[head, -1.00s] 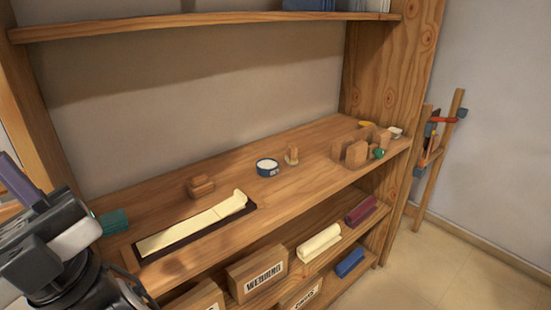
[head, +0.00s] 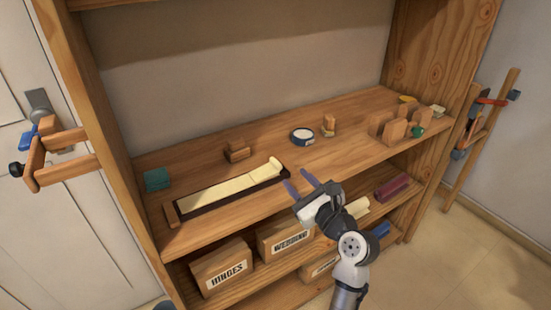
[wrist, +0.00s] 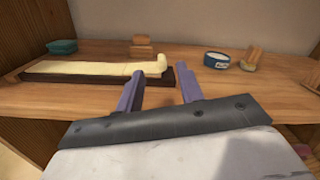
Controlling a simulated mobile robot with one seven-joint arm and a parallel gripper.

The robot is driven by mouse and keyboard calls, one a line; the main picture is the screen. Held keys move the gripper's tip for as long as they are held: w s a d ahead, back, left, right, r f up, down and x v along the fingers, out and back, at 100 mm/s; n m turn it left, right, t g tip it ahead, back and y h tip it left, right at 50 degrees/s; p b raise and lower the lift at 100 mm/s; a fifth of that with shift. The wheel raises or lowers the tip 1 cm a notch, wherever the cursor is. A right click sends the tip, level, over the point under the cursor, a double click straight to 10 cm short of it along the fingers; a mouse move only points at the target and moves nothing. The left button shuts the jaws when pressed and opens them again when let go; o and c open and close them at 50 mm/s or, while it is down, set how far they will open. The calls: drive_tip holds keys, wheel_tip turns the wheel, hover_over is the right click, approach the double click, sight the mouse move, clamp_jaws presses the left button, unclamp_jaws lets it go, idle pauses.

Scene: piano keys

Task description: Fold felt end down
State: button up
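A long cream felt strip (head: 230,188) lies along a dark tray-like base (head: 190,210) on the wooden shelf. Its right end (head: 274,165) curls up; the rest lies flat. The felt also shows in the wrist view (wrist: 90,68), with the raised end (wrist: 154,64) at its right. My gripper (head: 302,184) is open and empty, in front of the shelf edge and just right of the felt's raised end. Its two purple fingers (wrist: 158,92) show apart in the wrist view, with nothing between them.
Behind the felt are a wooden block (head: 238,151) and a teal block (head: 157,180). A round tin (head: 302,137), a small wooden piece (head: 329,123) and several upright wooden blocks (head: 387,127) stand to the right. Labelled boxes (head: 222,268) sit on the lower shelf. A clamp (head: 55,155) shows at left.

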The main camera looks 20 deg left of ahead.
sight(280, 166)
drive_tip(key=w+a, duration=0.2)
drive_tip(key=a, duration=0.1)
drive_tip(key=w+a+f+m+p, duration=0.1)
drive_tip(key=w+a, duration=0.2)
drive_tip(key=w+a+m+p, duration=0.1)
drive_tip(key=w+a, duration=0.2)
drive_tip(key=shift+f+g, duration=0.3)
drive_tip(key=shift+f, duration=0.05)
drive_tip(key=shift+c, duration=0.5)
clamp_jaws()
